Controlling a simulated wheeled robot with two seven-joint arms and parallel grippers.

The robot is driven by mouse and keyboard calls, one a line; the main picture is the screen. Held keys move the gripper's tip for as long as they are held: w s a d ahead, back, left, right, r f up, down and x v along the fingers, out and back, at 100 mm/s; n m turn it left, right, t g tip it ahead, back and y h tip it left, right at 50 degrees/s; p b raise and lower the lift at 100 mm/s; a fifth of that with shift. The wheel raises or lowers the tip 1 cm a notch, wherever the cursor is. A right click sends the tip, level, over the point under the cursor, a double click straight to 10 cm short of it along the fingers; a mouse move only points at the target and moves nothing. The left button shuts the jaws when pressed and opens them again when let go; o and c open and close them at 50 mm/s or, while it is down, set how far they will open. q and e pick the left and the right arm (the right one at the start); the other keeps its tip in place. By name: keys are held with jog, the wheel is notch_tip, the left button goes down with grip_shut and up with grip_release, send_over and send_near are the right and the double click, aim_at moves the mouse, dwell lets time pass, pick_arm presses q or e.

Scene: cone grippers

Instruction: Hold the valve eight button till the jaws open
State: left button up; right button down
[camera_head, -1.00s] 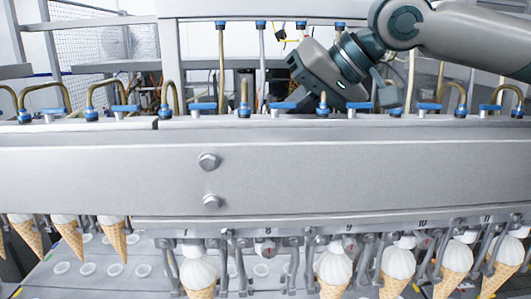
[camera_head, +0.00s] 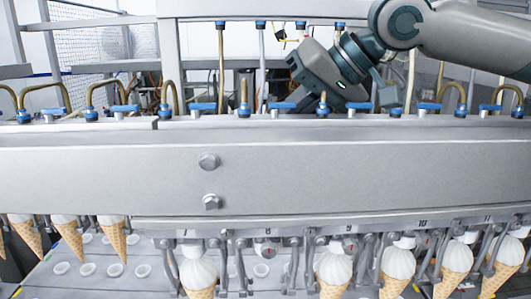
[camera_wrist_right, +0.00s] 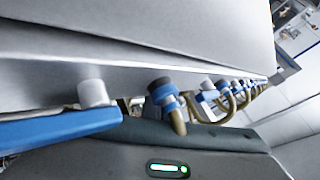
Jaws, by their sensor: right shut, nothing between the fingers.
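My right gripper (camera_head: 318,72) comes in from the right, low behind the top edge of the grey beam (camera_head: 330,165), close to the blue valve handles. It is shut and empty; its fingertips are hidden. The blue valve handle (camera_head: 283,105) above number 8 is just left of it. In the right wrist view a blue handle (camera_wrist_right: 60,128) with a grey cap (camera_wrist_right: 93,92) is close by. I cannot make out which part is the valve eight button, or any contact. The jaws at number 8 (camera_head: 267,250) hang apart below the beam with no cone between them. My left gripper is not in view.
Cones hang at number 7 (camera_head: 198,272), number 9 (camera_head: 333,270) and further right. More cones (camera_head: 68,236) hang at the left. Bent brass tubes (camera_head: 105,92) and blue fittings line the beam's top. A plate with white round spots (camera_head: 95,275) lies below.

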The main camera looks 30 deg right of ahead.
jog(key=shift+f, duration=0.45)
dwell(0.3)
jog(key=shift+f, duration=1.2)
dwell(4.0)
jog(key=shift+s+r, duration=0.1)
jog(key=shift+r, duration=0.1)
jog(key=shift+a+r+p, duration=0.1)
jog(key=shift+r+p, duration=0.5)
jog(key=shift+r, duration=0.35)
jog(key=shift+s+r, duration=0.3)
jog(key=shift+r, duration=0.65)
jog(key=shift+w+r, duration=0.25)
jog(key=shift+r, duration=1.05)
jog(key=shift+s+r, duration=0.15)
jog(key=shift+r, duration=0.25)
